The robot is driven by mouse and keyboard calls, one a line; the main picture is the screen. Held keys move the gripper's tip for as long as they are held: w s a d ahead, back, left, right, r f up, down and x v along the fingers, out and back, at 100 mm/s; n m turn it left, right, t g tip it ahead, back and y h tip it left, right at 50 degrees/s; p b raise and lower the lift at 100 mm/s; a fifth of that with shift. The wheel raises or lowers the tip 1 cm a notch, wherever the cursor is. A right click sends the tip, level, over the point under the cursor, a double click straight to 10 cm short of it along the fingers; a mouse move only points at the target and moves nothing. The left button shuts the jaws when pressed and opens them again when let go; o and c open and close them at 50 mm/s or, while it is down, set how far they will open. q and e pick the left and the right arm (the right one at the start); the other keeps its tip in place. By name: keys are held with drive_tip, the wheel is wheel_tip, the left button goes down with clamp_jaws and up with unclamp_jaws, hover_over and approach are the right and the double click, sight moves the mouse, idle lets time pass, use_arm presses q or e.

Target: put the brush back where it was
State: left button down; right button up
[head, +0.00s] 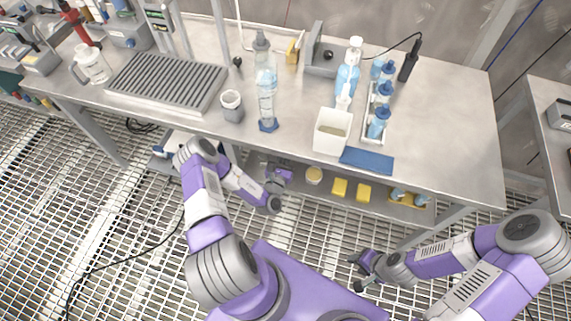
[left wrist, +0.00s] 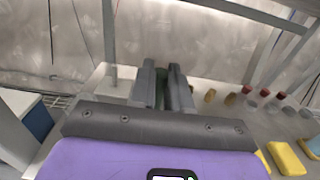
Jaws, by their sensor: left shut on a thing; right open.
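My left gripper (head: 283,170) is under the front edge of the bench, over the lower shelf. In the left wrist view its two grey fingers (left wrist: 166,88) are shut on a dark green thing (left wrist: 173,70), which I take to be the brush. Only a small part of it shows between the fingers; in the head view I cannot make it out. My right gripper (head: 360,272) is open and empty, low over the grating in front of the bench.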

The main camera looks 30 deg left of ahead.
use_arm(q)
wheel_tip(320, 180, down, 6)
drive_tip(key=b, duration=0.2)
drive_tip(key=shift+r+b, duration=0.1)
drive_tip(key=shift+b, duration=0.2)
drive_tip(key=shift+r, duration=0.1)
drive_tip(key=c, duration=1.1)
unclamp_jaws()
drive_tip(key=p+v, duration=0.4)
drive_tip(key=v, duration=0.8)
